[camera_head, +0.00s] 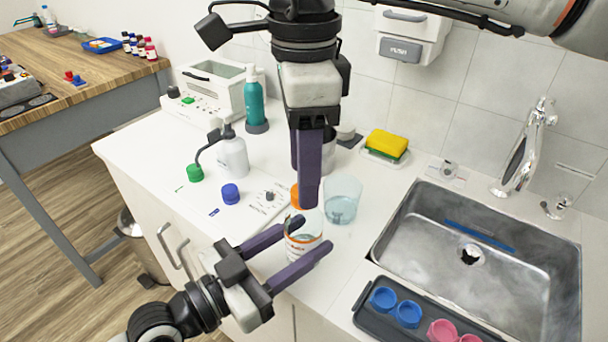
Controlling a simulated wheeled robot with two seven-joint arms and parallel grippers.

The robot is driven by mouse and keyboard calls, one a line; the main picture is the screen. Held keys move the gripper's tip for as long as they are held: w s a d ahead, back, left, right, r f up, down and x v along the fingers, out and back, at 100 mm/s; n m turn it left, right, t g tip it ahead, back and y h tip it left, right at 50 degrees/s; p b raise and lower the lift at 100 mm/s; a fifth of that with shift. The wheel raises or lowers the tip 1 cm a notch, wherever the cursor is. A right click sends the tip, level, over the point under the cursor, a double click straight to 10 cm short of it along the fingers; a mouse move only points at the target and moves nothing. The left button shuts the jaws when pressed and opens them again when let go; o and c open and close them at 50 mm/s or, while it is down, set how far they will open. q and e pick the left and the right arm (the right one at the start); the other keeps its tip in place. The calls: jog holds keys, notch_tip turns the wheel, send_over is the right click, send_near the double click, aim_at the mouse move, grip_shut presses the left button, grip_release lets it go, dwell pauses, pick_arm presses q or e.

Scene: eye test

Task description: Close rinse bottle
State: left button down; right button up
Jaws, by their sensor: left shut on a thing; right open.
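A clear bottle with orange print (303,246) stands at the counter's front edge, between the fingers of my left gripper (317,235), which is shut on it. My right gripper (308,203) points down just above this bottle; its fingers overlap in this view and it is open. An orange part (295,196) shows beside the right fingers, mostly hidden; I cannot tell whether it is a cap or touches them. The bottle's mouth is partly hidden.
A clear beaker (342,200) stands close right of the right fingers. A white bottle with a bent spout (232,155) and a teal bottle (254,97) stand behind. The sink (400,225) is at right, with a dark tray of coloured rings (374,318) at its front.

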notch_tip(320, 180, up, 10)
dwell(0.3)
pick_arm(q)
jog(key=c, duration=0.9)
grip_release()
jog(key=shift+b+v, duration=0.9)
jog(key=shift+v, duration=4.25)
pick_arm(e)
jog(key=shift+f, duration=0.9)
jog(key=shift+s, duration=0.1)
